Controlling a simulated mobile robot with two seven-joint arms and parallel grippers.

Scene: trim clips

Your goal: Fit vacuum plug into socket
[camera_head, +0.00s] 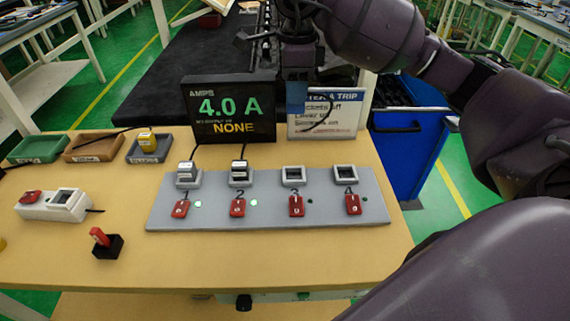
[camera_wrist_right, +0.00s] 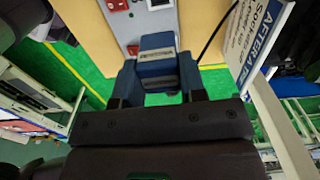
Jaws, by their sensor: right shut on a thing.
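My right gripper (camera_head: 297,106) hangs behind the panel, in front of the sign. In the right wrist view the right gripper (camera_wrist_right: 158,72) is shut on a blue plug (camera_wrist_right: 157,42) with a pale label. A blue part also shows below the gripper in the head view. The grey panel (camera_head: 160,215) has a row of sockets. The two left ones hold white-and-black plugs (camera_head: 187,168) (camera_head: 239,168). The third socket (camera_head: 293,175) and fourth socket (camera_head: 344,174) look empty. The held plug is above the table, apart from the sockets. My left gripper is not in view.
A display (camera_head: 229,108) reads 4.0 A and NONE. A white sign (camera_head: 335,122) stands beside it. Red switches (camera_head: 296,206) line the panel front. Trays (camera_head: 93,148), one with a yellow plug (camera_head: 147,142), a white socket block (camera_head: 45,210) and a red-topped black block (camera_head: 107,246) are at left.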

